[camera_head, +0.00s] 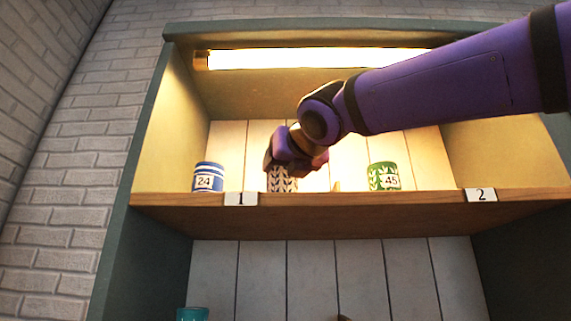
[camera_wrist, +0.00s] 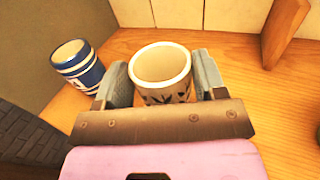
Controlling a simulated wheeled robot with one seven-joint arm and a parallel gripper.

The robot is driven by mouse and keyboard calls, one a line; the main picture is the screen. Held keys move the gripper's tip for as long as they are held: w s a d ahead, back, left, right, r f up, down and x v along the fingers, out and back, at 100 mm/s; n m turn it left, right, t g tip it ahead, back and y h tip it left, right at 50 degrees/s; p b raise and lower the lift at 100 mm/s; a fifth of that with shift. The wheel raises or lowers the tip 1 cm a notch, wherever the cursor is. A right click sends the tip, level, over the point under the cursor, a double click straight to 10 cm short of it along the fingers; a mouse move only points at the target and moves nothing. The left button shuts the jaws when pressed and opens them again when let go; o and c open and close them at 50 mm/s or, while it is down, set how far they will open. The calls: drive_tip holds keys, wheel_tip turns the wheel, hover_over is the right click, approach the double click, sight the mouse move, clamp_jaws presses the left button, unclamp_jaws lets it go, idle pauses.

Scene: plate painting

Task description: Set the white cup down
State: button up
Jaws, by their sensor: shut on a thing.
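The white cup with a dark leaf pattern (camera_head: 282,181) is on or just above the upper shelf, right of the label 1. In the wrist view the cup (camera_wrist: 161,66) is upright, with its open rim facing me, and it looks empty. My gripper (camera_wrist: 162,82) has one finger on each side of the cup and is shut on it. In the head view my gripper (camera_head: 292,160) comes from above and covers the cup's top. I cannot tell whether the cup's base touches the shelf.
A blue-striped cup (camera_head: 208,177), marked 24, stands to the left; it also shows in the wrist view (camera_wrist: 78,66). A green cup (camera_head: 383,176), marked 45, stands to the right. A wooden divider (camera_wrist: 284,30) rises between. A teal cup (camera_head: 192,314) is below.

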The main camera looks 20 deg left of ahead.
drive_tip(key=shift+f, duration=0.1)
drive_tip(key=o, duration=1.1)
drive_tip(key=shift+o, duration=0.2)
drive_tip(key=v, duration=1.2)
